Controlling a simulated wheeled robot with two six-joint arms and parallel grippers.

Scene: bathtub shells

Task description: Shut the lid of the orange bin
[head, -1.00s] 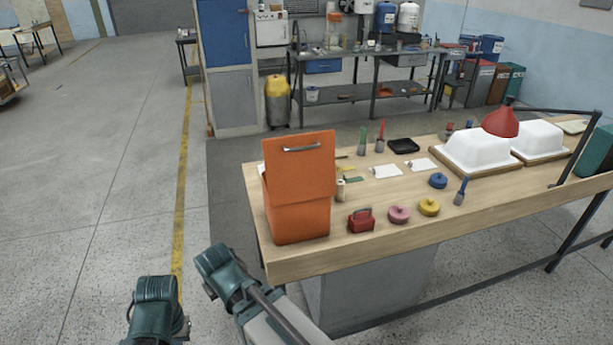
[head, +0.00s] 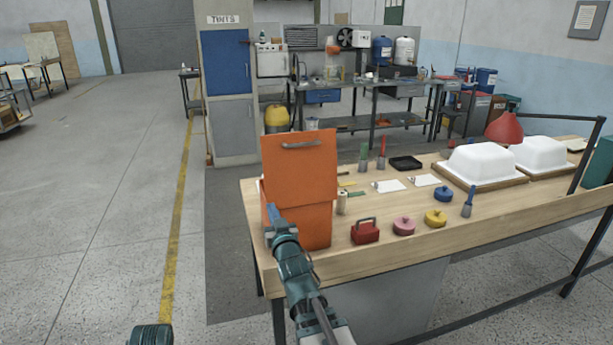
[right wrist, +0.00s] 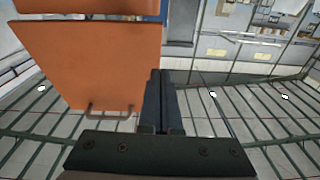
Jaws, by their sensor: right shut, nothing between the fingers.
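The orange bin (head: 308,228) stands at the left end of the wooden workbench. Its lid (head: 300,172) is raised, standing upright above the body with a metal handle (head: 301,145) near its top edge. My right gripper (head: 271,212) is shut and empty, and overlaps the bin's left front side in the head view. In the right wrist view the shut fingers (right wrist: 162,100) are beside the orange lid panel (right wrist: 90,62), with its handle (right wrist: 110,111) to their left. I cannot tell whether they touch the bin.
On the workbench (head: 400,252), a red toolbox-like case (head: 365,231), a pink round piece (head: 404,226) and a yellow one (head: 435,217) lie right of the bin. White domed covers (head: 484,162) stand further right.

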